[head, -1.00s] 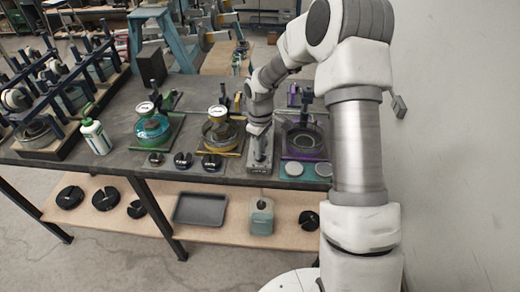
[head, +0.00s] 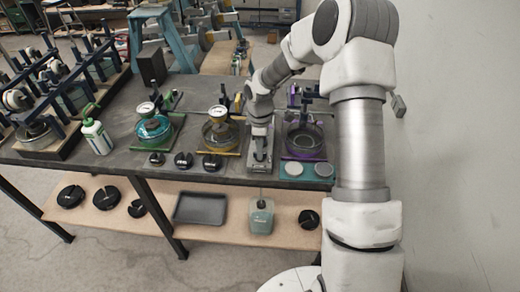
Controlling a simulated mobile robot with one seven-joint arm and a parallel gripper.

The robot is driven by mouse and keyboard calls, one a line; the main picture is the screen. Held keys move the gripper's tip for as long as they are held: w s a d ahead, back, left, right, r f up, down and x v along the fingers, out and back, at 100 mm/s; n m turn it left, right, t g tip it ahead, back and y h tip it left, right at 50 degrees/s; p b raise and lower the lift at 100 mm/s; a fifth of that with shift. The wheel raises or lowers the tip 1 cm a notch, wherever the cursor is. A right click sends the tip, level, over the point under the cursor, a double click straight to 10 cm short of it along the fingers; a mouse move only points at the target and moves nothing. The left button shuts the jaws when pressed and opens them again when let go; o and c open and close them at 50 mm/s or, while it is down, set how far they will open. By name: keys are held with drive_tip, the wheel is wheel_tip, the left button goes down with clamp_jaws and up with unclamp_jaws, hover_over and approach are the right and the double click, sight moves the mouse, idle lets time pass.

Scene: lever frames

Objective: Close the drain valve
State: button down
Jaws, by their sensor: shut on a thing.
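My gripper (head: 262,124) is at the end of my arm, low over a small grey metal fixture (head: 259,164) near the front edge of the bench. It is shut on a part there that I take to be the drain valve. The fingers and the valve handle are too small and too covered by my wrist to make out. A pale green container (head: 261,217) stands on the shelf below, under the fixture. A thin line, perhaps liquid, runs down toward its top.
A purple-framed press (head: 304,137) stands close right of my gripper, with two round discs in front. A yellow-based press (head: 220,130) and a green-based one (head: 153,127) stand left, with black knobs in front. A white bottle (head: 96,137) is farther left. A wall bounds the right.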

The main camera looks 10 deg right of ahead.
drive_tip(key=c, duration=0.9)
unclamp_jaws()
drive_tip(key=shift+r, duration=8.75)
